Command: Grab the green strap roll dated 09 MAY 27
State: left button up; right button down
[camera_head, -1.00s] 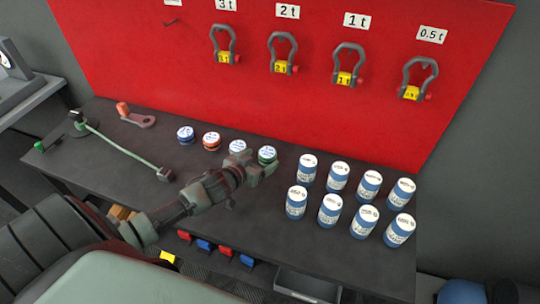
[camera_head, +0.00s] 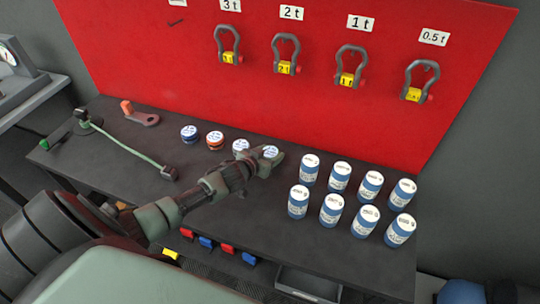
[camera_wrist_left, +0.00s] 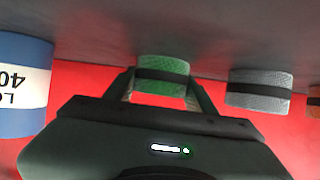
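The green strap roll (camera_wrist_left: 162,80) stands on the bench between the two fingers of my left gripper (camera_wrist_left: 163,88) in the left wrist view. A dark band runs around its side. In the head view its pale top (camera_head: 270,152) shows at the tip of my left gripper (camera_head: 264,160), which hides most of its side. The fingers are apart, one on each side of the roll. I cannot tell whether they touch it. The date on its label is too small to read. My right gripper is not in view.
A grey roll (camera_wrist_left: 259,90) stands close beside the green one. An orange roll (camera_head: 215,140) and a blue roll (camera_head: 189,134) are further left. Several blue-and-white cans (camera_head: 310,170) stand close on the right. A red board (camera_head: 300,100) with shackles rises behind.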

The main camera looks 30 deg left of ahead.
pick_arm(q)
grip_shut()
jog(key=shift+r, duration=0.15)
